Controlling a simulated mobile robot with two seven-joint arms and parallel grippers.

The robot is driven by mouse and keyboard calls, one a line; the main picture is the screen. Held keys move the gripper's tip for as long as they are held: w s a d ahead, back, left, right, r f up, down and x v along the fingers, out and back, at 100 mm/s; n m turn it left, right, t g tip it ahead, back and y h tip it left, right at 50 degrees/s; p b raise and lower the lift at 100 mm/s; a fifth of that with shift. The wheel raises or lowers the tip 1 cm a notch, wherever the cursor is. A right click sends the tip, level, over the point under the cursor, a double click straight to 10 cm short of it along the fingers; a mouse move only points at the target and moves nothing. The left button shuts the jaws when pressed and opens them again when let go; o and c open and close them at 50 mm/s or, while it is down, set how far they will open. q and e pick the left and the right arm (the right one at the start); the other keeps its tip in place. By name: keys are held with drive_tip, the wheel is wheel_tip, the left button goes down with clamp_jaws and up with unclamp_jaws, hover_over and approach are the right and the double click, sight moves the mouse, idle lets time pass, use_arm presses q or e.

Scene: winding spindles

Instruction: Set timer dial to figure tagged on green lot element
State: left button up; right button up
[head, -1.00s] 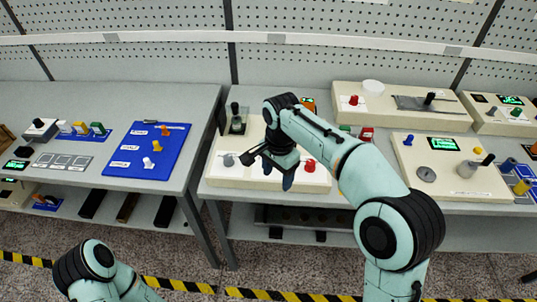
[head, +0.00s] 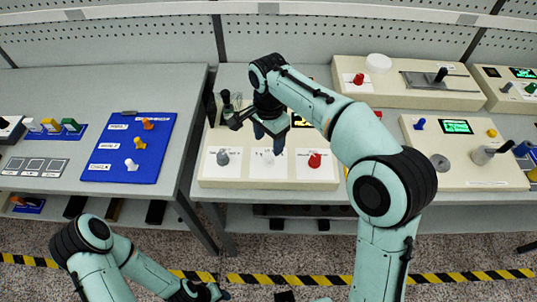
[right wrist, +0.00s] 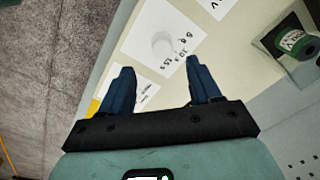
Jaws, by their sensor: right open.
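A cream control box (head: 240,182) stands at the front of the right-hand table. It bears a grey knob (head: 222,156), a white knob (head: 268,156) and a red knob (head: 315,160), each on a white label. My right gripper (head: 269,143) is open and empty, pointing down above the white knob. A green block (head: 71,125) is on the left table.
A blue board (head: 110,165) with orange, yellow and white pieces lies on the left table. Cream boxes with a lit green screen (head: 457,127), knobs and levers stand at the right. A dark fixture (right wrist: 290,43) rises from the box behind the knobs.

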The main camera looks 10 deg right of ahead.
sight(269, 156)
drive_tip(key=f, duration=0.4)
drive_tip(key=f+b, duration=0.1)
drive_tip(key=f, duration=0.2)
drive_tip(key=shift+w+f, duration=0.2)
drive_tip(key=shift+f, duration=0.15)
drive_tip(key=c, duration=1)
